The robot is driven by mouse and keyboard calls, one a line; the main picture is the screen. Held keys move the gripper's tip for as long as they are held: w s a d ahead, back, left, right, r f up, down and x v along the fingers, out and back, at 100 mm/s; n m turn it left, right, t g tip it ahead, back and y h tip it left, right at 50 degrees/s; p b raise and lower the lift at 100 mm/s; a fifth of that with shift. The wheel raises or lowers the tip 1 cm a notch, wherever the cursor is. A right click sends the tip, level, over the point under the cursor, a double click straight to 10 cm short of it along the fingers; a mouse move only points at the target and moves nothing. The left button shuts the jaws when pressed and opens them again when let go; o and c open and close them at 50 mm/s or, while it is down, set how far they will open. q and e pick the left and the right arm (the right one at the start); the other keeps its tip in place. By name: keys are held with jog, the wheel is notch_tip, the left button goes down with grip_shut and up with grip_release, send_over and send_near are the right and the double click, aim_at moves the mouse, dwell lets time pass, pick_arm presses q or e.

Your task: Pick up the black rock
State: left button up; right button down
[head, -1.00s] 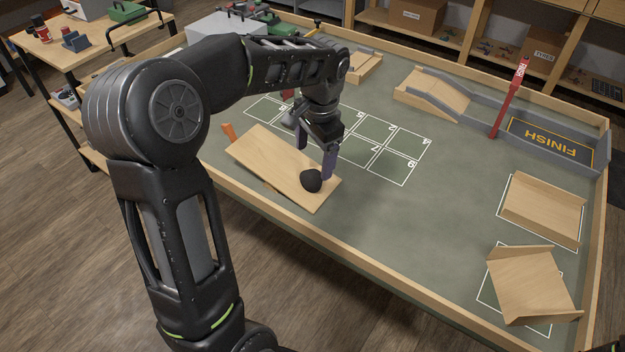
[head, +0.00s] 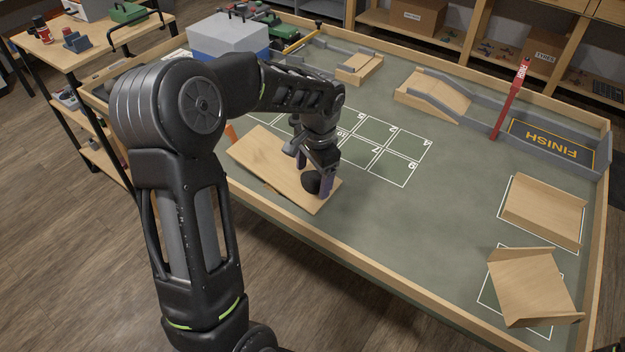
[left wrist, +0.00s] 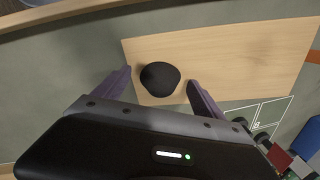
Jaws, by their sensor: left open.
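The black rock (head: 312,182) is a small round dark lump on the tilted wooden board (head: 268,160), close to the board's near right end. My left gripper (head: 312,178) is right above the rock, pointing down. In the left wrist view the rock (left wrist: 160,78) sits just beyond and between the open fingers (left wrist: 160,84), with a gap on each side, nearer the right finger. The wooden board also shows in the left wrist view (left wrist: 235,60), under the rock. My right gripper is not in view.
A low wooden rim (head: 395,285) borders the green table. Small wooden ramps (head: 540,210) stand at the right, and a red post (head: 510,100) near the FINISH pad (head: 551,142). A blue and grey box (head: 228,40) is at the back left. The table's middle right is clear.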

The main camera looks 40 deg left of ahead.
aim_at(313, 175)
pick_arm(q)
jog(key=shift+f, duration=0.45)
jog(key=shift+r, duration=0.1)
jog(key=c, duration=1.7)
jog(key=shift+r, duration=0.1)
notch_tip(313, 175, up, 10)
jog(key=shift+f, duration=0.1)
dwell(0.3)
